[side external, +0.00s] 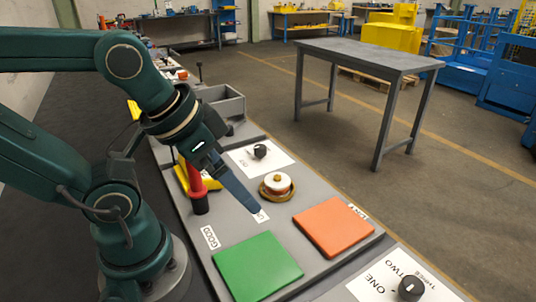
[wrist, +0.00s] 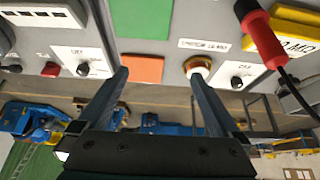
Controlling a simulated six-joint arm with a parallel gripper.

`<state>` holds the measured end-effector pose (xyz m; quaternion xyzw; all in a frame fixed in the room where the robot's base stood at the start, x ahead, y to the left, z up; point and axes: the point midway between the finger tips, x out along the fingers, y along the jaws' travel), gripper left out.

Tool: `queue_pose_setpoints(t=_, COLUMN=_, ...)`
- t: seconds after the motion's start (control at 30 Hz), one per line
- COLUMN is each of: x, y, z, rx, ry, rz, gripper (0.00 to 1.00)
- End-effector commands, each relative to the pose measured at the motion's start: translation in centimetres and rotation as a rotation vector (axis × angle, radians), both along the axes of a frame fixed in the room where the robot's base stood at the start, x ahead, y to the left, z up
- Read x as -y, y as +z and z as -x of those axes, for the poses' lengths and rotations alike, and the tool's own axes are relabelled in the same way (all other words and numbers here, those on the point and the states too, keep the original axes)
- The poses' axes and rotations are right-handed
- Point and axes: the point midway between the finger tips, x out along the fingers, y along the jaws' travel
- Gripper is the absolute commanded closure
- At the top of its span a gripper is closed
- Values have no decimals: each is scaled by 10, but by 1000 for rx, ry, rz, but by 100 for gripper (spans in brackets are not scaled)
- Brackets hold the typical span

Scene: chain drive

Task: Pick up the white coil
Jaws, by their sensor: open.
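The white coil (side external: 278,182) sits on a round brass-coloured base on the grey bench, between the orange square and a white card with a black knob. In the wrist view the coil (wrist: 197,66) shows just beyond the tip of the right-hand finger, which partly overlaps its lower part. My gripper (side external: 257,209) points down and right, to the left of the coil in the side view. Its two fingers (wrist: 159,76) are wide apart with nothing between them. I cannot tell whether a finger touches the coil.
A green square (side external: 257,267) and an orange square (side external: 333,226) lie flat on the bench. A red-handled probe (side external: 196,185) stands left of my gripper near a yellow device (wrist: 297,28). Knobs on white cards (side external: 262,151) stand nearby. A grey table (side external: 365,55) stands behind.

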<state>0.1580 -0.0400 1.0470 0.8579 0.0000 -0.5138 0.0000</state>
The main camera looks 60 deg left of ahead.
Motion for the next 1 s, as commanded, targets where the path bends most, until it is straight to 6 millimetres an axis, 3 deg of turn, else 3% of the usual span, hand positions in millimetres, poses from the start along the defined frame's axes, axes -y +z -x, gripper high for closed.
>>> queue_pose_setpoints(t=0.27, x=1, y=-1, z=2, rx=-13, ry=22, rz=15, gripper=0)
queue_pose_setpoints(t=0.47, x=21, y=18, z=-3, rx=-111, ry=181, rz=211, gripper=0)
queue_pose_setpoints(t=0.73, x=27, y=27, z=-43, rx=-367, ry=504, rz=485, gripper=0)
queue_pose_setpoints(t=1.0, x=0, y=18, z=-98, rx=-616, ry=846, rz=782, gripper=0)
